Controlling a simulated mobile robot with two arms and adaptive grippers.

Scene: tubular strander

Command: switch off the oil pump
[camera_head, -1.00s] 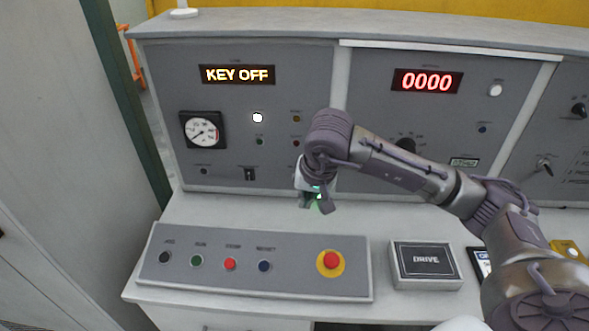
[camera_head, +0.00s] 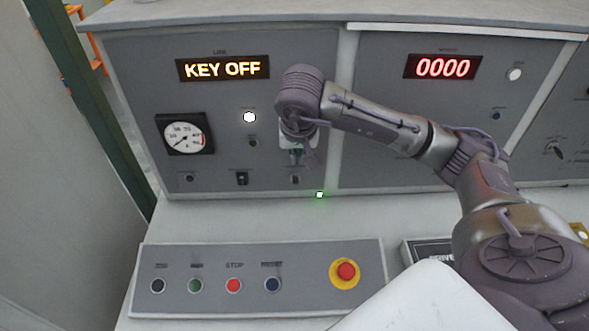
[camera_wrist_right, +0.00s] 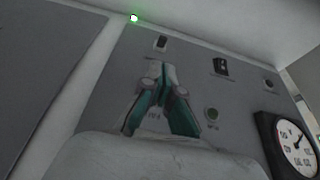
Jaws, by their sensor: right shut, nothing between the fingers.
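No readable label in these frames names the oil pump. On the left panel's lower row, a black switch (camera_head: 242,178) sits left of a small dark control (camera_head: 295,179). In the right wrist view the black switch (camera_wrist_right: 220,67) and the small control (camera_wrist_right: 161,43) show upside down. My right gripper (camera_head: 298,160) is in front of the panel, just above the small control in the head view. In the wrist view its green-padded fingers (camera_wrist_right: 163,68) are shut and empty, their tips close below that control in the picture. Contact cannot be told. My left gripper is out of view.
The gauge (camera_head: 185,134), white lamp (camera_head: 249,117) and lit "KEY OFF" display (camera_head: 223,68) are on the left panel. The desk box (camera_head: 260,300) has several buttons and a red emergency button (camera_head: 346,271). A green spot (camera_head: 319,195) glows at the panel's foot.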

